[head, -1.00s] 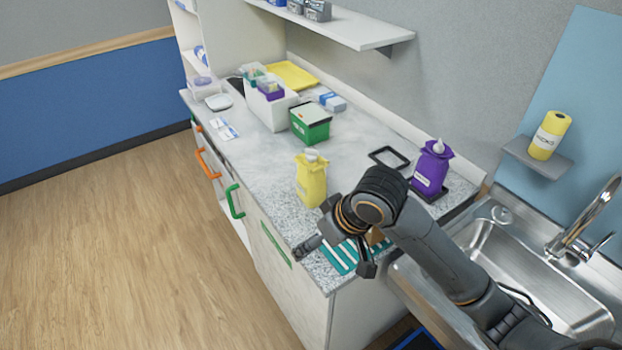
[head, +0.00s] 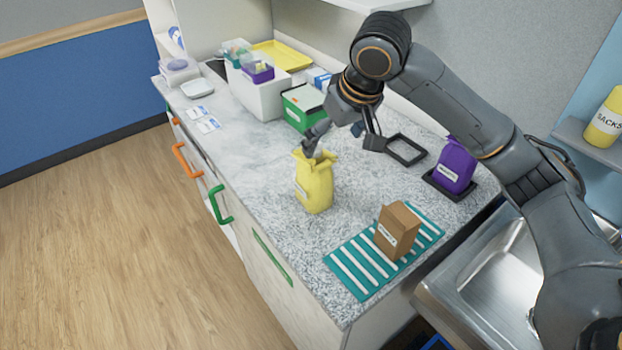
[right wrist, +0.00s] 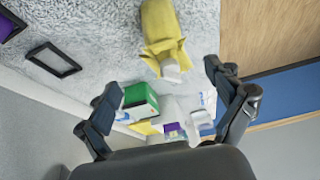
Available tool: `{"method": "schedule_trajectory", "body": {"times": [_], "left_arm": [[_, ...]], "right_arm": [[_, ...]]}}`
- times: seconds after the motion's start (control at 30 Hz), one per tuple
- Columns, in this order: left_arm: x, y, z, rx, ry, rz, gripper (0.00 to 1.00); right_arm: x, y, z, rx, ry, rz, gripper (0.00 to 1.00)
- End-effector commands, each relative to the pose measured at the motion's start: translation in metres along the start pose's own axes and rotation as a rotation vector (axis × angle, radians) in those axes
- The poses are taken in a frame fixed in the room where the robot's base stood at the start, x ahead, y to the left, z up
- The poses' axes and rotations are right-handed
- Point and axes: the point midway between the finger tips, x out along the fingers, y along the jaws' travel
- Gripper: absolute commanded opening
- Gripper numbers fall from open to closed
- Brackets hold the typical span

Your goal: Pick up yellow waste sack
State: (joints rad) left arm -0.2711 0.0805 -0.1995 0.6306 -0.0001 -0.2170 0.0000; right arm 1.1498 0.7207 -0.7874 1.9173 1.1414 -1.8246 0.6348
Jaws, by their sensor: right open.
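The yellow waste sack (head: 315,188) stands upright on the speckled counter, with a gathered top and a white label. My right gripper (head: 343,143) is open and empty, just above and behind the sack's top; one finger overlaps the top in the head view. In the right wrist view the sack (right wrist: 163,28) shows at the top, its pale tip pointing toward the space between the open fingers (right wrist: 162,78). The sack does not sit between the fingers. Whether a finger touches it I cannot tell. My left gripper is not in view.
A purple sack (head: 456,167) stands in a black tray at right, beside an empty black frame (head: 405,150). A green box (head: 301,108) and a white bin (head: 262,97) stand behind.

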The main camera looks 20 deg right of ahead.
Motion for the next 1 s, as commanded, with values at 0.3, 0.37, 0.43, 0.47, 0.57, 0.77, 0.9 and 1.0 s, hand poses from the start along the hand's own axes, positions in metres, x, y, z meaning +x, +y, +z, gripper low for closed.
{"method": "schedule_trajectory", "body": {"times": [0.3, 0.37, 0.43, 0.47, 0.57, 0.77, 0.9, 1.0], "left_arm": [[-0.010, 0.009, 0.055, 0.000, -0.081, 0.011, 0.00], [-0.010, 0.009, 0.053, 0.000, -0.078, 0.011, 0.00], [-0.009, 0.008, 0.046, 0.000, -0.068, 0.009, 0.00], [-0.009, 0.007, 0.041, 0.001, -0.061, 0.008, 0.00], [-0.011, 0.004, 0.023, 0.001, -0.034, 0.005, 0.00], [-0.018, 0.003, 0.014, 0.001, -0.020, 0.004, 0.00], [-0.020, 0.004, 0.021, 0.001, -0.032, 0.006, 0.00], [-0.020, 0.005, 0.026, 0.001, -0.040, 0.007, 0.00]], "right_arm": [[0.058, -0.001, -0.001, -0.001, -0.002, -0.001, 0.92], [0.064, -0.001, -0.001, -0.002, -0.001, 0.000, 0.92], [0.068, -0.001, -0.001, -0.003, -0.001, 0.000, 0.92], [0.069, -0.002, -0.001, -0.003, 0.000, -0.001, 0.92], [0.077, -0.003, -0.003, -0.002, -0.003, -0.001, 0.92], [0.107, -0.008, -0.008, -0.001, -0.002, 0.000, 0.92], [0.119, -0.008, -0.007, -0.002, 0.000, 0.000, 0.92], [0.120, -0.008, -0.007, -0.003, 0.001, 0.000, 0.92]]}}
